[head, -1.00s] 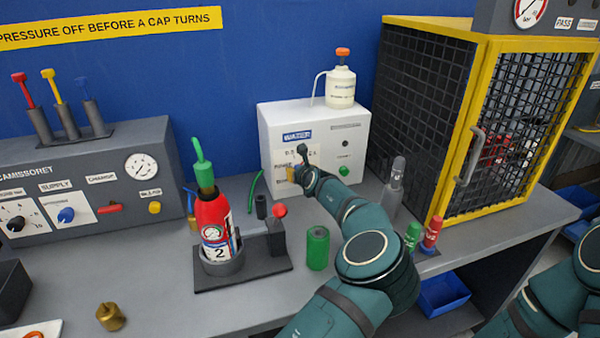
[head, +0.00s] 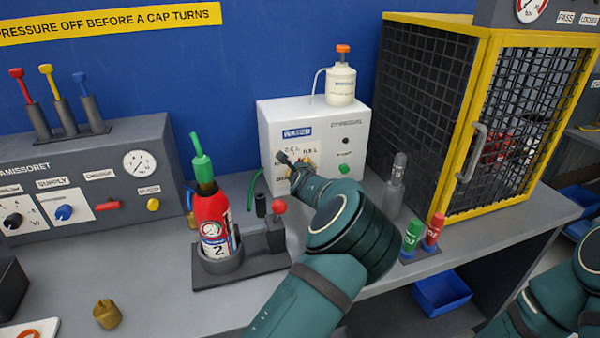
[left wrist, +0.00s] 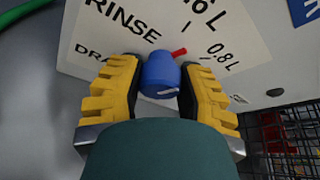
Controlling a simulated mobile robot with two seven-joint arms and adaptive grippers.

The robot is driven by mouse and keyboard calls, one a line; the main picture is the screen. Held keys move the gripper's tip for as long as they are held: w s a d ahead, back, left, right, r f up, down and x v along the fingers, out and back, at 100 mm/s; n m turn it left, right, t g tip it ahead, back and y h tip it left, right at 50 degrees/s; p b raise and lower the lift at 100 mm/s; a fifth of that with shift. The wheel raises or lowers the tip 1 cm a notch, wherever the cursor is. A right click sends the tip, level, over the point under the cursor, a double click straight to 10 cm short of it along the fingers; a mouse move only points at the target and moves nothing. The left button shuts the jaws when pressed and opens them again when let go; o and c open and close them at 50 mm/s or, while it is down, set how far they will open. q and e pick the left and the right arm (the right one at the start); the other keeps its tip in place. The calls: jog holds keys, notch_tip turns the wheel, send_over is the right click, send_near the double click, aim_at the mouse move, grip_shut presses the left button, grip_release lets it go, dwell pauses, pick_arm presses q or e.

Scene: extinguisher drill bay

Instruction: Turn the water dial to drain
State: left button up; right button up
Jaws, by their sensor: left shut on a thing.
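The water dial is a blue knob, seen in the left wrist view (left wrist: 160,72), on a white plate (left wrist: 115,30) lettered RINSE, 0.8 L and a partly covered "DRA". A red mark shows at the knob's edge, toward 0.8 L, and a short white line shows on the knob. My left gripper (left wrist: 156,88) has its yellow fingers on either side of the knob, shut on it. In the head view the gripper (head: 296,168) is at the front of the white WATER box (head: 282,113) and hides the dial. My right gripper is out of view.
A red extinguisher (head: 212,218) stands in a holder left of my left arm. A grey bottle (head: 394,190) and a yellow-framed cage (head: 465,120) are to the right. A white bottle (head: 341,83) stands on the WATER box. Green and red cylinders (head: 412,236) stand near the bench edge.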

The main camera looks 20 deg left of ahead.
pick_arm(q)
jog(key=shift+r+n, duration=0.1)
jog(key=shift+n, duration=0.2)
dwell(0.4)
jog(key=o, duration=1.2)
jog(key=shift+w, duration=0.1)
jog(key=v, duration=1.2)
jog(key=shift+a, duration=0.15)
